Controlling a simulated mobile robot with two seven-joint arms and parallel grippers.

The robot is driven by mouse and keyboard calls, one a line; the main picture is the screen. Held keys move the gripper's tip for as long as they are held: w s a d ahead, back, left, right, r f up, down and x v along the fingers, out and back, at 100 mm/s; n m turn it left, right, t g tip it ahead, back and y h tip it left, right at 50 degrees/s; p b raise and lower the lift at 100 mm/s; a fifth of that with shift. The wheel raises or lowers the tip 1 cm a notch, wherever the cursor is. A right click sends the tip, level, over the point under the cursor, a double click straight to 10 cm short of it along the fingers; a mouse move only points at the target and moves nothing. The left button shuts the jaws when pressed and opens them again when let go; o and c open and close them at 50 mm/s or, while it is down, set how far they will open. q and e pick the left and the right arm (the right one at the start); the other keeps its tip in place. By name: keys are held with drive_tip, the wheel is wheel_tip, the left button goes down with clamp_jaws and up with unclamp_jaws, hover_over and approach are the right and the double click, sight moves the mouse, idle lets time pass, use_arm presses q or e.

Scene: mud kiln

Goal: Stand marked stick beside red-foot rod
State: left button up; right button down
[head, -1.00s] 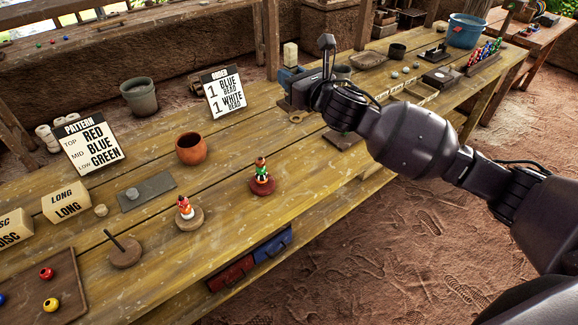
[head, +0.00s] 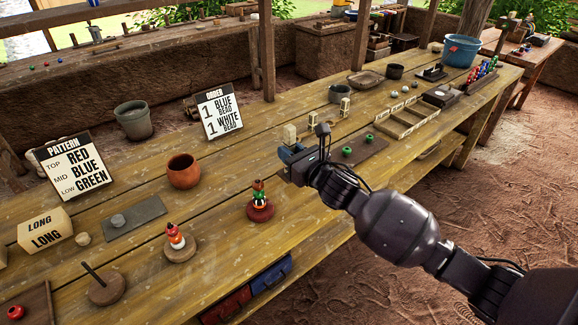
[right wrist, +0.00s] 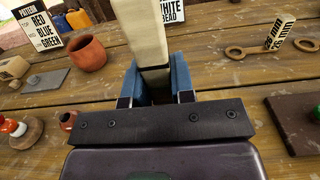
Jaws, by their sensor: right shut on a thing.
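A pale, squared stick with a dark line around it (right wrist: 140,30) is held upright between the blue fingers of my right gripper (right wrist: 157,85). In the head view only the stick's top (head: 289,133) shows above the right gripper (head: 291,156); its lower end is hidden. The red-foot rod (head: 260,211) stands to the left of and nearer than the gripper, with several coloured beads stacked on it. The gripper is apart from it. My left gripper is not in view.
A plain-foot rod with beads (head: 178,247) and an empty leaning rod (head: 104,288) stand at front left. An orange pot (head: 184,171) is behind. Bench surface around the red foot is clear.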

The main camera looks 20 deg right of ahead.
wheel_tip(320, 180, down, 4)
drive_tip(key=shift+f+b, duration=0.15)
drive_tip(key=shift+b, duration=0.4)
drive_tip(key=shift+f, duration=0.1)
drive_tip(key=c, duration=1)
unclamp_jaws()
drive_tip(key=shift+r, duration=0.2)
drive_tip(key=shift+s+d, duration=0.1)
drive_tip(key=shift+s, duration=0.15)
drive_tip(key=p+v, duration=0.1)
drive_tip(key=v, duration=0.9)
drive_tip(key=shift+s, duration=0.1)
drive_tip(key=shift+s+d+p, duration=0.25)
drive_tip(key=shift+s+p, duration=0.05)
drive_tip(key=shift+s, duration=0.3)
